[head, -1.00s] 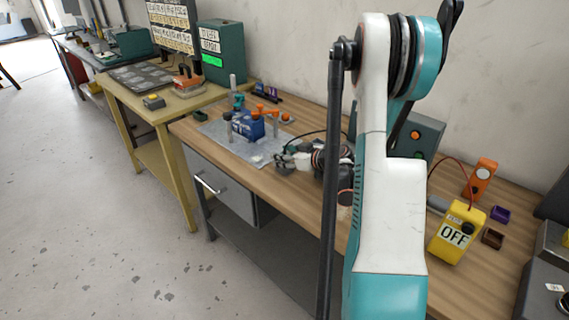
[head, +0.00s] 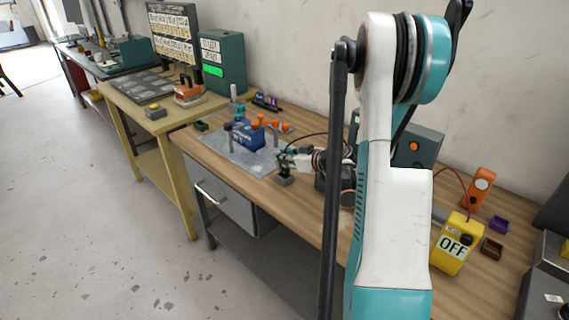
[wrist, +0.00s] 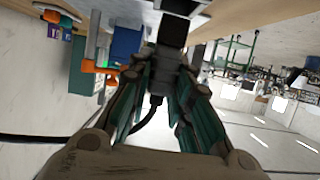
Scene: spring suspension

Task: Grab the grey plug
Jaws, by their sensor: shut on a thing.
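My gripper (head: 284,165) is over the front edge area of the wooden bench, beside the grey metal sheet (head: 240,160). Its fingers look closed on a dark grey blocky thing, the grey plug (head: 285,180), which hangs at the fingertips. In the wrist view the fingers (wrist: 167,72) close on the plug's dark block (wrist: 174,30), and a black cable (wrist: 155,103) shows between the fingers. The plug's far side is hidden. I cannot tell how far it is from the bench top.
To the right are a yellow box marked OFF (head: 452,246), an orange device (head: 480,186) and small purple (head: 498,225) and brown (head: 491,248) trays. A green box (head: 415,145) stands by the wall.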

